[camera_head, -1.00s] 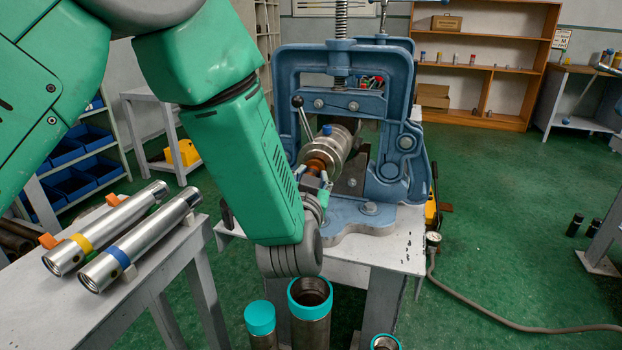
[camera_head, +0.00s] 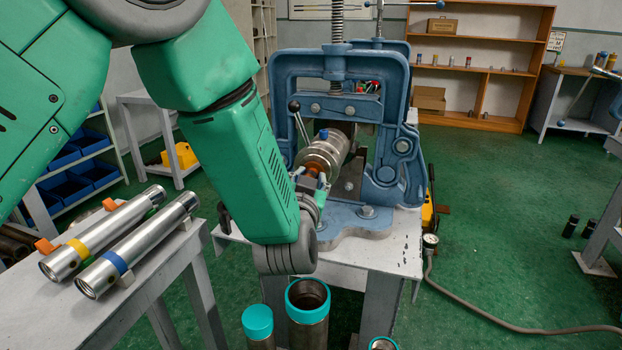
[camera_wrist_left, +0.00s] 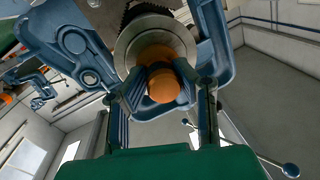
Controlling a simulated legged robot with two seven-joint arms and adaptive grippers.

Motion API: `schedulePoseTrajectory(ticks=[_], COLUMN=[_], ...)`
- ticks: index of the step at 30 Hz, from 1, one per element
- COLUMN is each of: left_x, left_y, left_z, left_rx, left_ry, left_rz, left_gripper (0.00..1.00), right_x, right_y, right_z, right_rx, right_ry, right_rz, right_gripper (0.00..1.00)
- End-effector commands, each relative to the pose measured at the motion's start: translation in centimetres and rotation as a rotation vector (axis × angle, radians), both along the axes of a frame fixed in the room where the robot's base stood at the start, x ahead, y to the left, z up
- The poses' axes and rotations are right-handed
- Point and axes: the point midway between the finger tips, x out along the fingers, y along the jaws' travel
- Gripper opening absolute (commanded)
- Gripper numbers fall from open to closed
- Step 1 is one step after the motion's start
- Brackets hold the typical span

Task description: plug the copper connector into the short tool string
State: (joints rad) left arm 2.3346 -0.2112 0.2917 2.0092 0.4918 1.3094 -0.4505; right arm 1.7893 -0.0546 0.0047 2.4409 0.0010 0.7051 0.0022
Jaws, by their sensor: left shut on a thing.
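The short tool string (camera_head: 324,152) is a steel cylinder clamped in the blue pipe vise (camera_head: 394,98). Its round end face (camera_wrist_left: 126,50) shows in the left wrist view. The copper connector (camera_head: 314,169) is at that end, in line with it. It also shows in the left wrist view as an orange piece (camera_wrist_left: 160,85) between the fingertips. My left gripper (camera_head: 318,184) is shut on the connector, close in front of the tool string. The arm and fingers hide part of the connector, and I cannot tell how deep it sits. My right gripper is not in view.
Two steel tubes with a yellow and a blue band (camera_head: 122,262) lie on a grey bench at left. Pipes with teal collars (camera_head: 307,300) stand below my left gripper. A hose with a gauge (camera_head: 430,242) lies at right. The green floor at right is mostly free.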

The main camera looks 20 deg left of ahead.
Motion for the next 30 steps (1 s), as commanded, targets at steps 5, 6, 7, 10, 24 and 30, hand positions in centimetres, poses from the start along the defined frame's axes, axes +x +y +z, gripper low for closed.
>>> schedulePoseTrajectory(ticks=[5,6,7,10,24,30], left_x=[0.1,0.2,0.2,0.6,0.7,-0.9], left_y=[0.0,0.0,0.0,0.0,0.0,-0.3], left_z=[0.0,0.0,0.0,0.1,-0.1,0.0], left_rx=[0.0,0.0,0.0,-0.001,0.0,0.001], left_ry=[-0.001,-0.001,-0.001,-0.001,0.001,0.002], left_rz=[0.001,0.001,0.001,0.001,0.0,-0.002], left_gripper=[0.0,0.0,0.0,0.0,0.49,0.49], right_x=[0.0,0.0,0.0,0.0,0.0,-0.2], right_y=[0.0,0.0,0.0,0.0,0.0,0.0], right_z=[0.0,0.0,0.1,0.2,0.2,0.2], right_rx=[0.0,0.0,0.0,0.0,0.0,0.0], right_ry=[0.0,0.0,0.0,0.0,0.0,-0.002], right_rz=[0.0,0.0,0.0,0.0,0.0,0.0], right_gripper=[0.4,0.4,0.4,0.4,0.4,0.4])
